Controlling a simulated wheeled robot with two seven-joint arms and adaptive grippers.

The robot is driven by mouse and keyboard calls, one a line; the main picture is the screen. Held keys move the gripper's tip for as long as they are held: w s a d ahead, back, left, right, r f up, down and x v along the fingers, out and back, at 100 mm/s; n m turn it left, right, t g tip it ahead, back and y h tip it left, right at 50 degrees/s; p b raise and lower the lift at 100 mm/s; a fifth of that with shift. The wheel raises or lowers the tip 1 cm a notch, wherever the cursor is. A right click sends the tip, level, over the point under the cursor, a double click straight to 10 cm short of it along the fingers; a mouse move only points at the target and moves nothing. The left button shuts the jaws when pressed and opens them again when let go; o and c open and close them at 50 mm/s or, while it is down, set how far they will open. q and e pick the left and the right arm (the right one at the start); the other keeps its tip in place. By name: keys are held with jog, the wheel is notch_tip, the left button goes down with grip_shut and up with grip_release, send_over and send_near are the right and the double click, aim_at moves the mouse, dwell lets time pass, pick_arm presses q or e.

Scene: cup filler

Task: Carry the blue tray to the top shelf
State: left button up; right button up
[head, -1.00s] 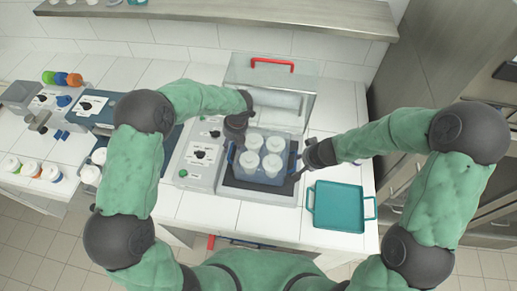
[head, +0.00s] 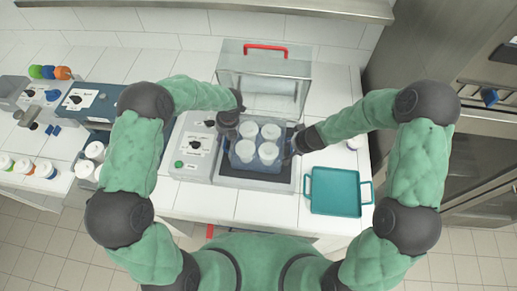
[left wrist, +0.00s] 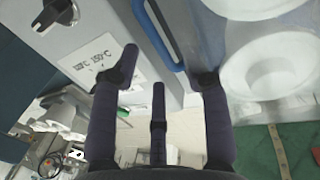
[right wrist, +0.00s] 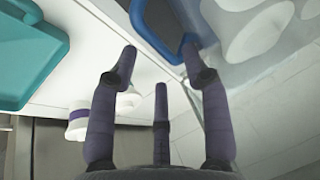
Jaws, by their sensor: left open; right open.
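The blue tray (head: 254,168) sits inside the open machine on a dark base and holds several white-topped cups (head: 268,152). My left gripper (head: 234,125) is open beside the tray's left side. In the left wrist view, the left gripper (left wrist: 168,68) has its fingers spread just short of a blue handle (left wrist: 162,38). My right gripper (head: 299,143) is open at the tray's right side. In the right wrist view, the right gripper (right wrist: 159,52) has its fingers spread, with a blue handle (right wrist: 147,32) just beyond the tips. The top shelf (head: 240,5) shows only partly.
The machine's clear cover (head: 262,65) with a red handle is raised behind the tray. A teal tray (head: 335,192) lies on the counter to the right. A control box (head: 193,146) stands to the left. White containers (head: 353,143) stand by my right arm. A metal oven (head: 450,150) is further right.

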pick_arm(q)
jog(key=shift+w+a+f, duration=0.1)
jog(key=shift+a+f, duration=0.15)
jog(key=shift+f, duration=0.9)
jog(key=shift+a+f, duration=0.25)
jog(key=shift+f, duration=0.9)
pick_arm(e)
jog(key=shift+x, duration=2.4)
jog(key=shift+r, duration=0.1)
pick_arm(q)
grip_shut()
pick_arm(e)
grip_shut()
